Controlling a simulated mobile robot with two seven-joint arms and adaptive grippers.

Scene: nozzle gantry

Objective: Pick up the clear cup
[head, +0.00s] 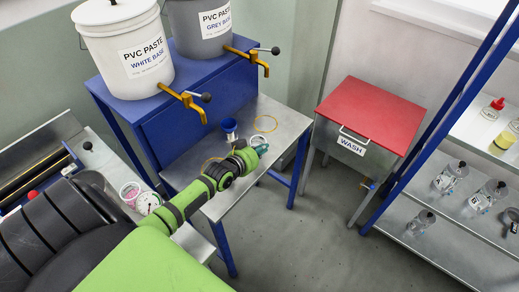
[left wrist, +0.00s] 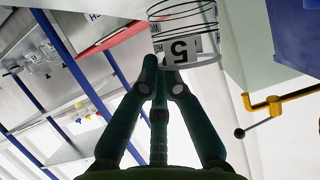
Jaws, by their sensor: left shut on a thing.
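The clear cup (left wrist: 184,45) shows in the left wrist view, with dark rings around its wall and a white label reading 5. My left gripper (left wrist: 162,68) is shut on the cup's wall near the label. In the head view the left gripper (head: 260,150) is over the metal bench, near its right edge. The cup (head: 258,140) shows there as a small pale ring just beyond the fingers, partly hidden by them. I cannot tell whether it touches the bench. My right gripper is in neither view.
Two PVC paste buckets (head: 122,45) with taps (head: 184,101) stand above. A red-lidded wash bin (head: 370,115) is to the right; a shelf (head: 430,235) holds several bottles.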

